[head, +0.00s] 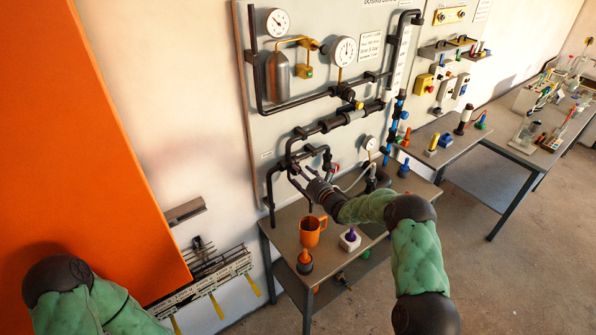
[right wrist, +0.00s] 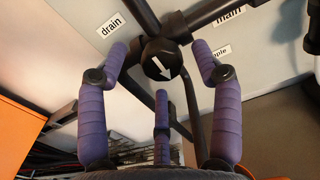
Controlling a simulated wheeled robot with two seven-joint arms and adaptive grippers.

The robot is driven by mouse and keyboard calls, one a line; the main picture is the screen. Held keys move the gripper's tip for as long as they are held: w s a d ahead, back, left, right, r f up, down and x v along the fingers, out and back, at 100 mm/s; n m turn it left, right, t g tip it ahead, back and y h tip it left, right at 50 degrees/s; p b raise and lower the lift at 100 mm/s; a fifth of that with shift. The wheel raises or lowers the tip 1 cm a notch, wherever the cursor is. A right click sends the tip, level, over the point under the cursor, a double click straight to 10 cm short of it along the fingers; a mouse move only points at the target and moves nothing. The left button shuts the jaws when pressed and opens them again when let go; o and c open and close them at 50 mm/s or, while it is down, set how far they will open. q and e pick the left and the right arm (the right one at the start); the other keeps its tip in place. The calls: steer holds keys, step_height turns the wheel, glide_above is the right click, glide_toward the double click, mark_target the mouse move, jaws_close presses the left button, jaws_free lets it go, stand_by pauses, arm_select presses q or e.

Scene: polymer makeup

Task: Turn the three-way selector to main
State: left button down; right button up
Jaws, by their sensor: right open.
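The three-way selector (right wrist: 160,58) shows in the right wrist view as a dark round knob with a white arrow, joined to dark pipes. The arrow points down and slightly right in that view. The drain label (right wrist: 112,25) is at its upper left, the main label (right wrist: 230,12) at its upper right, and a partly hidden label ending in "ple" (right wrist: 221,51) at its right. My right gripper (right wrist: 160,65) is open, its purple-padded fingers spread around the knob; contact is unclear. In the head view my right gripper (head: 300,178) is at the pipework. My left gripper is out of frame.
Below the right gripper, a table (head: 285,222) holds an orange mug (head: 312,231) and a white block with a purple top (head: 350,239). Dark pipes (head: 290,97) and gauges (head: 343,51) cover the wall panel. An orange panel (head: 85,130) stands at the left.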

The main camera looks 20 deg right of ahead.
steer(key=shift+x, duration=1.1)
steer(key=shift+c, duration=0.3)
